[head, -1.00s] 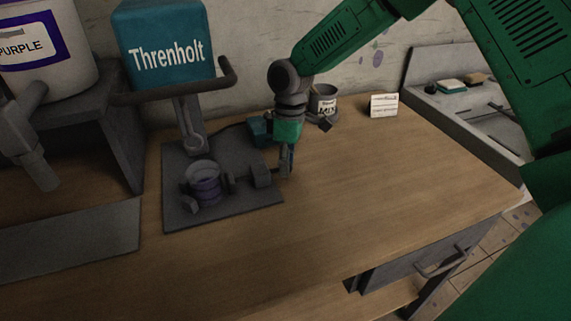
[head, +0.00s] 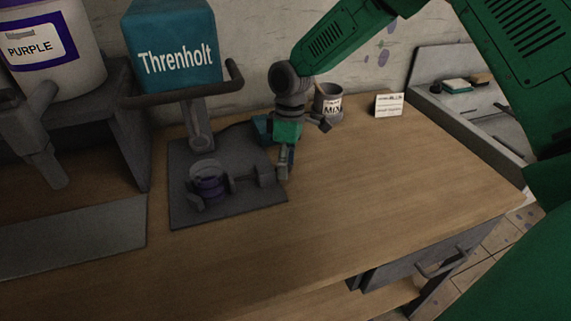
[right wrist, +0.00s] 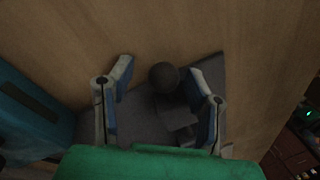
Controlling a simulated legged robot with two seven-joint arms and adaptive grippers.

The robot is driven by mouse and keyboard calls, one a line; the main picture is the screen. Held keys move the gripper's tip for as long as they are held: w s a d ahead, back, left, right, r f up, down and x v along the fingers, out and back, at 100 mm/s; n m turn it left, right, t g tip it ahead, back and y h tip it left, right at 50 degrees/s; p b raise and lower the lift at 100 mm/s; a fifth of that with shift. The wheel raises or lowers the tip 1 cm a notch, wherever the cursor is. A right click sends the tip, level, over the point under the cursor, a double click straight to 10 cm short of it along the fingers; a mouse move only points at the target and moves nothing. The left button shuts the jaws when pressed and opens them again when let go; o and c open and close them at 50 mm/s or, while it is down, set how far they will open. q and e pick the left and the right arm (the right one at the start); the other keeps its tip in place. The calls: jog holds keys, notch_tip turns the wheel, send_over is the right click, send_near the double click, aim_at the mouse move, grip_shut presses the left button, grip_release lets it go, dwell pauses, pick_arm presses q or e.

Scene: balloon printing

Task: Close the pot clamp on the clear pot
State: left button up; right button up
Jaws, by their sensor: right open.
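The clear pot (head: 207,172) stands upright on the dark base plate (head: 240,208), with purple inside it. The pot clamp (head: 245,181) sits on the plate to the right of the pot, its block and handle end toward the plate's right edge. My right gripper (head: 284,170) points down at that right end. In the right wrist view, my right gripper (right wrist: 160,70) is open, with the clamp's round dark knob (right wrist: 163,78) between its fingers. I cannot tell whether a finger touches the knob. My left gripper is not in view.
A teal Threnholt box (head: 172,45) with a grey bar stands behind the pot. A purple-labelled bucket (head: 55,80) stands on a shelf at left. A MIX cup (head: 326,108) and a white card (head: 389,105) stand behind right. The wooden bench (head: 390,175) is clear at right.

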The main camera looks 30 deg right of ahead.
notch_tip(320, 180, up, 12)
jog(key=w+d, duration=0.1)
jog(key=shift+w+d+f, duration=0.15)
jog(key=shift+w+d, duration=0.2)
jog(key=shift+d, duration=0.05)
dwell(0.3)
jog(key=shift+f, duration=0.1)
